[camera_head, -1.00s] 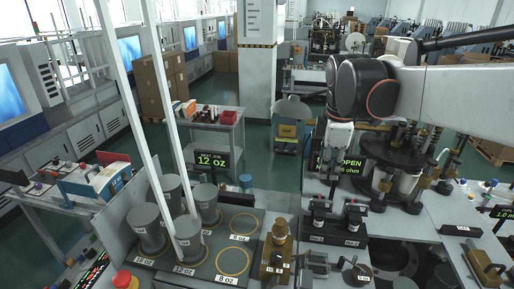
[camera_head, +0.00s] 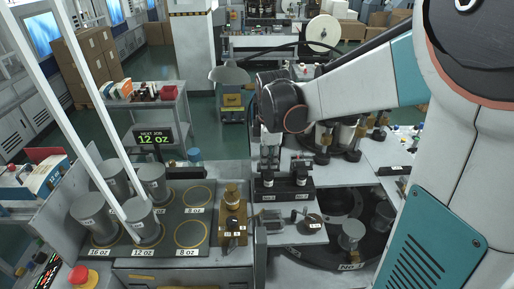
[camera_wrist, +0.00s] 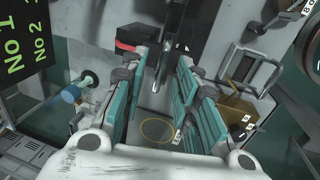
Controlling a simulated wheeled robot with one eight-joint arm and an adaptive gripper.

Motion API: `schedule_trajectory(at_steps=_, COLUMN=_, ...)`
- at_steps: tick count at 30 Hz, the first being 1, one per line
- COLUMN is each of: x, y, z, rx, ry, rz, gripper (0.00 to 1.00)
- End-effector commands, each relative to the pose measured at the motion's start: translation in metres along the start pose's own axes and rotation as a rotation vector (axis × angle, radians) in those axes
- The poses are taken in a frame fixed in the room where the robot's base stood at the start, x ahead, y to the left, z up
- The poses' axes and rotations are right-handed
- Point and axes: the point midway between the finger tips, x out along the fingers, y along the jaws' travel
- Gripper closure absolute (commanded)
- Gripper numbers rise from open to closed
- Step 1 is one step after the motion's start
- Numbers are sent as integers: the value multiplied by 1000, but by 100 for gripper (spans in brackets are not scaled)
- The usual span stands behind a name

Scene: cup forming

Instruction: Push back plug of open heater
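In the head view, my gripper (camera_head: 270,156) hangs pointing down, close above a black block (camera_head: 285,194) with two black upright knob-like parts. The left part (camera_head: 267,180) is almost below the gripper; the right part (camera_head: 301,174) is beside it. I cannot tell whether either is a heater plug, or whether the gripper touches one. In the wrist view, the gripper (camera_wrist: 159,68) has its two teal-padded fingers apart with nothing held between them. A dark round turntable fixture (camera_head: 340,137) stands behind the gripper, partly hidden by my arm. No open plug is clearly seen.
Grey cup stacks (camera_head: 152,182) stand on a dark plate (camera_head: 171,208) with yellow rings, left. A brass fixture (camera_head: 233,215) stands between plate and block. A round dark recess (camera_head: 345,205) lies right of the block.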

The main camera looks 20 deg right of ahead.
Motion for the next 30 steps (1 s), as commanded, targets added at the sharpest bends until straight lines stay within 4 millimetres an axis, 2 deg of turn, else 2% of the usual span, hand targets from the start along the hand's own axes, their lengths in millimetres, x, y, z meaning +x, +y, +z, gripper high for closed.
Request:
schedule_trajectory(at_steps=4, x=0, y=0, z=0, rx=0, ry=0, rz=0, gripper=72)
schedule_trajectory(at_steps=8, x=0, y=0, z=0, rx=0, ry=0, rz=0, gripper=100)
schedule_trajectory(at_steps=16, x=0, y=2, z=0, rx=0, ry=0, rz=0, gripper=100)
schedule_trajectory(at_steps=24, x=8, y=36, z=0, rx=1, ry=0, rz=0, gripper=100)
schedule_trajectory(at_steps=30, x=8, y=41, z=0, rx=0, ry=0, rz=0, gripper=100)
